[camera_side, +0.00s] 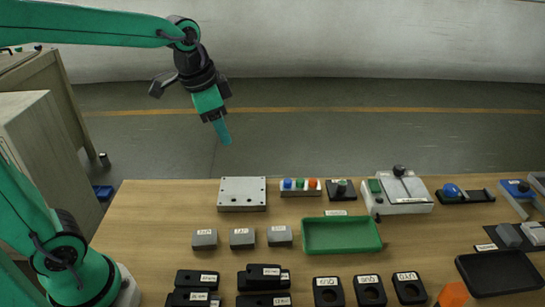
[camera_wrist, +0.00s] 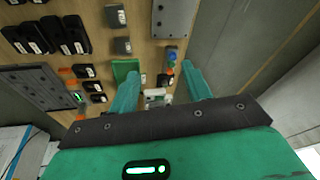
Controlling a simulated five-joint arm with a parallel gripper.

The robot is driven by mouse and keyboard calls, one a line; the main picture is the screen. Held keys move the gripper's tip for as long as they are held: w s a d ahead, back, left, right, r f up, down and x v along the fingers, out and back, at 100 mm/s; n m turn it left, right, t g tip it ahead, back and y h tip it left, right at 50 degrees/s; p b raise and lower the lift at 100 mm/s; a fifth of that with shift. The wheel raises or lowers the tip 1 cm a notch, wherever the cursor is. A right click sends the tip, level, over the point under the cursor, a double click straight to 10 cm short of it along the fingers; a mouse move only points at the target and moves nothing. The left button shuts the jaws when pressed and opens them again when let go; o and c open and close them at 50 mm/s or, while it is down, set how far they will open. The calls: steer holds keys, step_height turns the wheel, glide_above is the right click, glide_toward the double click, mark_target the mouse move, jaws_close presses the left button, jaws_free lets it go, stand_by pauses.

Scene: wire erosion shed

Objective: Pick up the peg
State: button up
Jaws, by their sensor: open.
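My gripper (camera_side: 222,132) hangs in the air above and behind the table's back edge, pointing down and empty. In the wrist view my gripper's two green fingers (camera_wrist: 160,74) stand apart with nothing held between them. I cannot tell for certain which thing is the peg. An orange faceted piece (camera_side: 453,295) is cut off by the bottom edge of the side view. Three black blocks with round holes (camera_side: 370,290) stand left of it. A grey metal plate with two dark spots (camera_side: 242,194) lies near the table's back left, below and right of my gripper.
A green tray (camera_side: 341,251) sits mid-table, with three small grey labelled blocks (camera_side: 242,238) to its left. Along the back stand a button box (camera_side: 301,188) and a white device (camera_side: 399,191). A black tray (camera_side: 500,288) lies at front right. Bare wood shows at the left.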

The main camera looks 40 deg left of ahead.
steer(key=w+d+f+m+g, duration=0.2)
steer(key=w+f+m, duration=0.3)
steer(key=w, duration=0.6)
steer(key=m+g, duration=0.1)
steer(key=m, duration=0.3)
glide_above(288, 180)
steer(key=f, duration=1)
steer(key=shift+w+d+f, duration=0.1)
steer(key=shift+w+f, duration=0.1)
steer(key=shift+f, duration=0.15)
steer(key=shift+w+f, duration=0.15)
steer(key=shift+f, duration=1.35)
steer(key=shift+s+f, duration=0.2)
steer(key=shift+f, duration=0.75)
steer(key=shift+s+f, duration=0.2)
steer(key=shift+f, duration=1.45)
steer(key=c, duration=1.1)
